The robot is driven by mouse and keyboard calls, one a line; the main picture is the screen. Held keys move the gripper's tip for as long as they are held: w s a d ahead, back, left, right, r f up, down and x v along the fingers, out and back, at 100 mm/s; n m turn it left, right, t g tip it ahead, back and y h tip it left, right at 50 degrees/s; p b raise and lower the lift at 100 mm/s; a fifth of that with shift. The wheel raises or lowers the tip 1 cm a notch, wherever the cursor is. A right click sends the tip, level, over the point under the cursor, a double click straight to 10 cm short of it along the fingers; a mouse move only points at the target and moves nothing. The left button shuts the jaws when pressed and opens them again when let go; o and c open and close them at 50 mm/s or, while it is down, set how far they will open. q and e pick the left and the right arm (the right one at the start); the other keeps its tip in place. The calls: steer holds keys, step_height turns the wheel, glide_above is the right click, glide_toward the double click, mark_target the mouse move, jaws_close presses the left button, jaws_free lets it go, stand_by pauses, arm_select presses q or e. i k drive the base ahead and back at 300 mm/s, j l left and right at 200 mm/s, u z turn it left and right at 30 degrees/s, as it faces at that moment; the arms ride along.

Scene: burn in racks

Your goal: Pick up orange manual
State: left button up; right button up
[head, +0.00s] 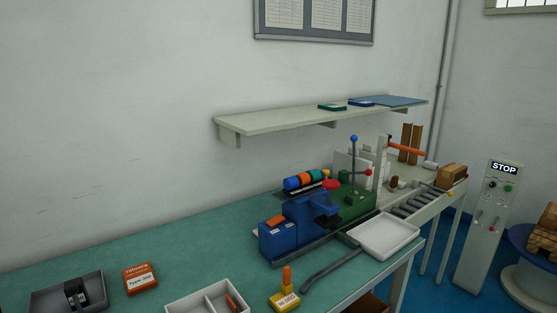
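An orange, flat, box-like item (140,279) with a white label reading "Type 300" lies on the green bench top at the lower left. It is the closest match to the orange manual, but I cannot tell whether it is a booklet or a box. Nothing covers it. Neither of my grippers is in the head view.
A grey tray (97,288) holding a small dark part is left of the orange item. A white divided tray (178,309) and a yellow block with an orange peg (285,300) are to its right. Blue machine (282,241) stands further right. The bench (130,243) behind is clear.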

mark_target(141, 277)
steer(key=k+l+z, duration=0.1)
steer(key=z, duration=0.2)
steer(key=u, duration=1.3)
